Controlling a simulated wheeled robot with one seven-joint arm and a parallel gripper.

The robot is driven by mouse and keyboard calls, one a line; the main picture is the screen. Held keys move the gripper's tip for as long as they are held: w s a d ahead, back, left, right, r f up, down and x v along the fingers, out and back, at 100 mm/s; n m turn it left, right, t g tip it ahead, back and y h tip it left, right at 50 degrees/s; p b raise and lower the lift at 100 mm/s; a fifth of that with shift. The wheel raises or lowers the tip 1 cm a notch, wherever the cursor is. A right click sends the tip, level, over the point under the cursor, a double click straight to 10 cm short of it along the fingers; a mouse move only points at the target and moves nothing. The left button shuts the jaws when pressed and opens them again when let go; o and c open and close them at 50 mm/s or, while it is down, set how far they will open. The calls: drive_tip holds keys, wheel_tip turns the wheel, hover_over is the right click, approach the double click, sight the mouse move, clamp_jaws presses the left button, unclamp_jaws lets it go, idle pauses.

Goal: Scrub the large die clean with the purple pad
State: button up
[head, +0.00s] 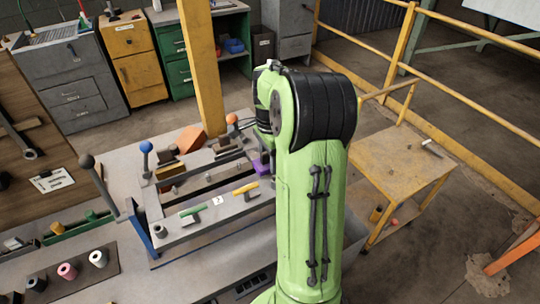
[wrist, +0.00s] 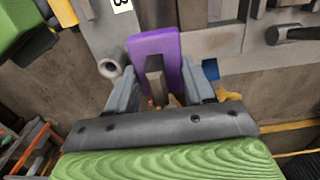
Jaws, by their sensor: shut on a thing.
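The purple pad (wrist: 150,44) is between the fingers of my gripper (wrist: 158,72) in the wrist view. The fingers are shut on it, with its far end sticking out past the fingertips. In the head view a small part of the purple pad (head: 262,164) shows left of my green arm, above the grey bench frame. The gripper itself is mostly hidden there behind the arm. I cannot pick out the large die with certainty; grey metal blocks (head: 226,142) stand on the frame left of the arm. Whether the pad touches anything is unclear.
A grey frame with a "3" label (head: 218,200) holds a green-handled tool (head: 193,211) and a yellow-handled tool (head: 246,187). Upright levers (head: 147,158) stand at its left. A yellow post (head: 203,70) rises behind. A yellow cart (head: 400,165) stands right.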

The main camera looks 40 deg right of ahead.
idle(0.4)
drive_tip(key=shift+f+b, duration=0.75)
drive_tip(key=shift+f, duration=0.25)
